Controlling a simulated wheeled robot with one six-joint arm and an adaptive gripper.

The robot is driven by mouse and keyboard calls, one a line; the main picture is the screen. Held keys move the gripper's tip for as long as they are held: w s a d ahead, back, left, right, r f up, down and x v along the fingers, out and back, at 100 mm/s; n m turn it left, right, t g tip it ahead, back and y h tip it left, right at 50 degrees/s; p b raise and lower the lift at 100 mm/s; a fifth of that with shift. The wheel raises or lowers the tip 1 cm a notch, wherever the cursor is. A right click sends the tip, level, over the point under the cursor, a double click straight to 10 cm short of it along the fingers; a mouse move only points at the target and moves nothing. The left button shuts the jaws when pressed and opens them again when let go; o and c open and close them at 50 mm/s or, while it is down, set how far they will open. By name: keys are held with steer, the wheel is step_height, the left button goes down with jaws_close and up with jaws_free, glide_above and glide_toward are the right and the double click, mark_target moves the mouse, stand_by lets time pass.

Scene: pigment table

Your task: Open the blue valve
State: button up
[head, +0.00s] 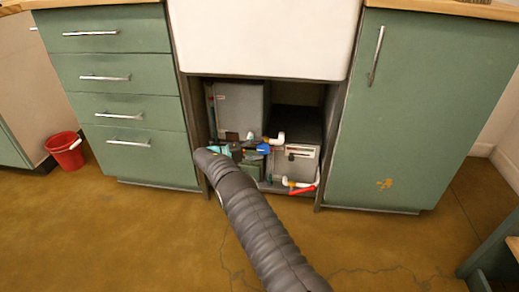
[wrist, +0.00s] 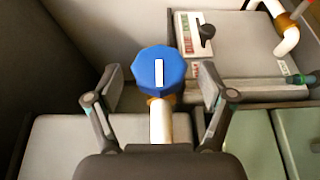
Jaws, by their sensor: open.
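The blue valve (wrist: 158,73) is an eight-sided blue knob with a white bar on its face, on a white pipe stub (wrist: 161,122). In the wrist view it sits between and slightly beyond my open gripper's fingers (wrist: 158,92), apart from both. The white bar stands upright in that picture. In the head view the blue valve (head: 263,148) shows small inside the cabinet opening under the sink. My arm reaches into that opening, and my gripper (head: 228,150) is partly hidden behind my own arm there.
Grey boxes (head: 238,105) fill the opening. A control panel with a black knob (wrist: 207,32) and a white elbow pipe (wrist: 288,42) lie right of the valve. A red lever (head: 303,190) is lower right. Green cabinets (head: 400,110) flank the opening. A red bucket (head: 66,150) stands left.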

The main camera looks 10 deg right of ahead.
steer(key=a, duration=0.6)
steer(key=shift+s+a, duration=0.15)
steer(key=shift+s, duration=0.1)
stand_by(0.3)
step_height(320, 180, down, 13)
steer(key=s+n+y, duration=0.3)
steer(key=n+y, duration=0.2)
steer(key=n, duration=0.1)
steer(key=s+d+r+m+t+y+p, duration=0.1)
steer(key=s+d+r+m+y+p, duration=0.1)
steer(key=s+r, duration=1.3)
steer(key=s+d+r+m+t+y+p, duration=0.2)
steer(key=s+r+y+p, duration=0.3)
steer(key=s+r, duration=1.1)
steer(key=s+d+r+m+t+y+p, duration=0.1)
steer(key=s+r+y, duration=0.5)
steer(key=s+r, duration=1)
steer(key=s+d+m+p, duration=0.1)
steer(key=d+p, duration=0.1)
steer(key=shift+s+r+m+p, duration=0.2)
steer(key=shift+s+m+p, duration=0.15)
steer(key=shift+m, duration=0.05)
